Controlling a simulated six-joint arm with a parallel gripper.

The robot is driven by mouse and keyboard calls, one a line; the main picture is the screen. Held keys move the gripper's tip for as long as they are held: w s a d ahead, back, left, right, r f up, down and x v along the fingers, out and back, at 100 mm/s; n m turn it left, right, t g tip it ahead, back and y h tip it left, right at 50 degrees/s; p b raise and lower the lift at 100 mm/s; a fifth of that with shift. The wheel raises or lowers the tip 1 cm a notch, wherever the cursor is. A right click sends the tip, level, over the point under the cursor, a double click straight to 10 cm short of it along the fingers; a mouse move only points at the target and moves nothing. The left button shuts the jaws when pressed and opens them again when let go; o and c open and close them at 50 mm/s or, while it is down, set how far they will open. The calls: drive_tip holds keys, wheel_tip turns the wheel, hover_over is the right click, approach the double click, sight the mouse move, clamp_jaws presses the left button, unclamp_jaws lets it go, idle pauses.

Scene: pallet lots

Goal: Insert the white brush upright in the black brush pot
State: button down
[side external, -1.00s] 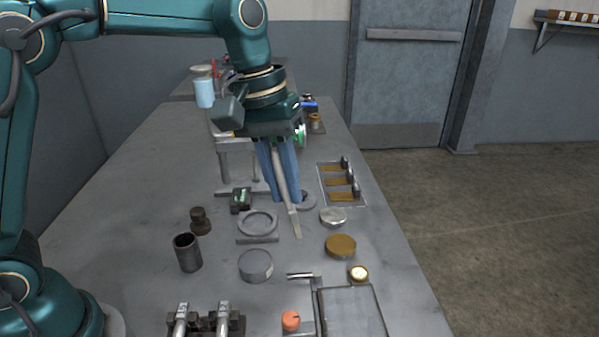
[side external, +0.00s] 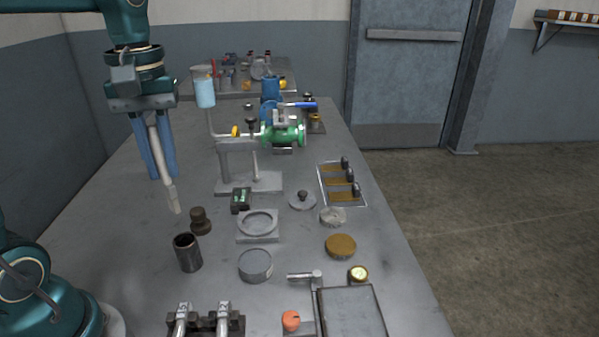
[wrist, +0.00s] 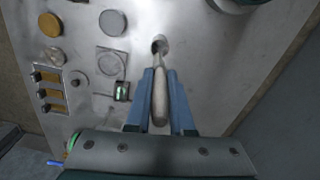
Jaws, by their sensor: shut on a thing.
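My gripper (side external: 162,177) is shut on the white brush (side external: 161,150), with its blue fingers on either side of the handle. The brush hangs tip down, slightly tilted, its lower end toward the right in the side view. The black brush pot (side external: 187,253) stands upright and open-topped on the table, nearer the side camera than the brush tip. The tip appears above the table and outside the pot. In the wrist view, the brush (wrist: 160,98) lies between the fingers (wrist: 160,73), its tip overlapping a dark round object that I cannot identify surely.
A dark brown knobbed piece (side external: 200,221) stands close to the pot and brush tip. A square plate with a ring (side external: 258,226), a grey round tin (side external: 255,265) and a stand with a green valve (side external: 283,135) are to the right. The table's left part is clear.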

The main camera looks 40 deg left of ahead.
sight(168, 185)
drive_tip(key=shift+f, duration=4.95)
drive_tip(key=c, duration=0.7)
unclamp_jaws()
drive_tip(key=shift+r, duration=2.6)
